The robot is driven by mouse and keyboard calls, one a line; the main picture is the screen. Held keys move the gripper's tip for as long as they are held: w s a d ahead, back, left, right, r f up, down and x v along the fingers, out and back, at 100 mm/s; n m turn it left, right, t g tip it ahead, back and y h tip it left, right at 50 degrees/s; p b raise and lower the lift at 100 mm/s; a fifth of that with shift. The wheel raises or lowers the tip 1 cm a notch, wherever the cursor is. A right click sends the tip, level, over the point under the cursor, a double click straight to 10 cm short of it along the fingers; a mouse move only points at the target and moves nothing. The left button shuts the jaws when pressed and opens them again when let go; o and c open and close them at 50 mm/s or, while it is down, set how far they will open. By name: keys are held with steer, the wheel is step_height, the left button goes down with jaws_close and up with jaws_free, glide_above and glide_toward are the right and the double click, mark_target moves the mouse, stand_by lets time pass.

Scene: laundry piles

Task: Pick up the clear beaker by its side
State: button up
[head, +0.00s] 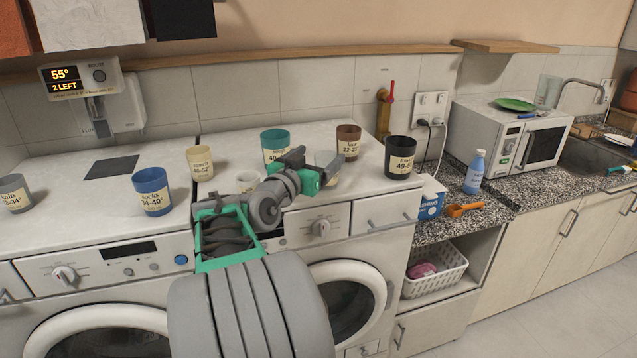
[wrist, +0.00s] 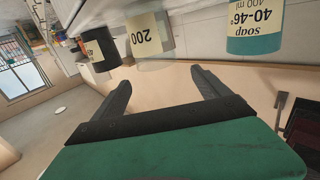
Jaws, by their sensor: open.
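The clear beaker (head: 324,158) stands on the right washing machine's top, partly hidden behind my gripper in the head view. In the wrist view the clear beaker (wrist: 152,52) appears upside down, with a cream label reading 200, beyond the fingertips and roughly between their lines. My gripper (head: 316,162) is open, its two dark fingers apart with nothing between them. It also shows in the wrist view (wrist: 163,78). A gap seems to remain between the fingertips and the beaker; I cannot tell its exact size.
A teal cup (head: 275,143) stands left of the beaker, a brown cup (head: 348,139) behind it and a black cup (head: 399,157) to its right. Blue (head: 152,191) and cream (head: 201,163) cups stand farther left.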

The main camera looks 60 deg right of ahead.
mark_target(332, 153)
step_height(332, 153, down, 3)
steer(key=shift+r+b, duration=0.1)
steer(key=shift+b, duration=0.8)
steer(key=d+p, duration=0.1)
steer(key=d, duration=0.1)
steer(key=d+p, duration=0.1)
steer(key=d, duration=0.2)
steer(key=d+p, duration=0.2)
steer(key=d, duration=0.1)
steer(key=shift+r, duration=0.3)
steer(key=shift+a, duration=0.1)
steer(key=shift+c, duration=0.3)
steer(key=c, duration=1.4)
